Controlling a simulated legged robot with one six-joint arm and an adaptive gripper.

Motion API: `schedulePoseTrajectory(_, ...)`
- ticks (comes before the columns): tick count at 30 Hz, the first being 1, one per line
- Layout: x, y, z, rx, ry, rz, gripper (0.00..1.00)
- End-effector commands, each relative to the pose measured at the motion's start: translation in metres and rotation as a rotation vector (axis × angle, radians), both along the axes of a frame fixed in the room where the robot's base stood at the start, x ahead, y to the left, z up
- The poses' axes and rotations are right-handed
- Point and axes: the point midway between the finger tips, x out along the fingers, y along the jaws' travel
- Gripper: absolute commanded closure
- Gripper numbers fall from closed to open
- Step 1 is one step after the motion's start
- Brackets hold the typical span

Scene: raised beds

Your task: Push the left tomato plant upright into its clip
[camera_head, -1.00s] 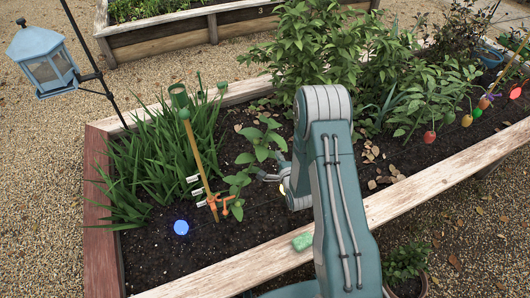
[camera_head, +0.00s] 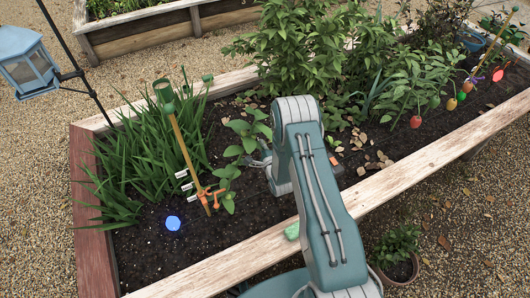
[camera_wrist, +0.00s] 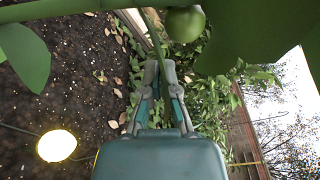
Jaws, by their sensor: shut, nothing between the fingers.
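The left tomato plant (camera_head: 240,143) leans to the right of its wooden stake (camera_head: 181,137) in the head view, its broad leaves apart from the stake's upper part. An orange clip (camera_head: 208,195) sits low on the stake, beside the plant's lower leaves. My gripper (camera_head: 252,160) is on the plant's right side, close to its leaves. In the wrist view my gripper (camera_wrist: 161,66) is shut and empty, with its tips near a green stem. A green tomato (camera_wrist: 185,24) and large leaves hang just beyond. Whether the fingers touch the stem I cannot tell.
Grassy leaves (camera_head: 135,160) stand left of the stake. A leafy bush (camera_head: 310,55) grows behind my arm. The bed's front plank (camera_head: 220,262) bears a green object (camera_head: 292,231). Bare soil lies between stake and plank.

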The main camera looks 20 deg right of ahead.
Motion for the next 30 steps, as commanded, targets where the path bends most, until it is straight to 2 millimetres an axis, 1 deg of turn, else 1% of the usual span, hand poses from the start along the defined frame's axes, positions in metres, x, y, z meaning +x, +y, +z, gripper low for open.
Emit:
schedulePoseTrajectory(3, 0.016, 0.001, -0.001, 0.0, -0.002, 0.0, 1.0)
schedulePoseTrajectory(6, 0.009, 0.015, 0.005, 0.0, 0.001, 0.004, 1.0)
schedulePoseTrajectory(12, 0.002, 0.031, 0.013, 0.0, 0.0, 0.002, 1.0)
schedulePoseTrajectory(16, 0.0, 0.035, 0.015, 0.0, 0.001, 0.001, 1.0)
schedulePoseTrajectory(26, -0.001, 0.037, 0.016, -0.003, -0.001, 0.001, 1.0)
schedulePoseTrajectory(29, -0.002, 0.047, 0.02, -0.024, -0.005, 0.004, 1.0)
schedulePoseTrajectory(30, -0.003, 0.054, 0.023, -0.037, -0.008, 0.005, 1.0)
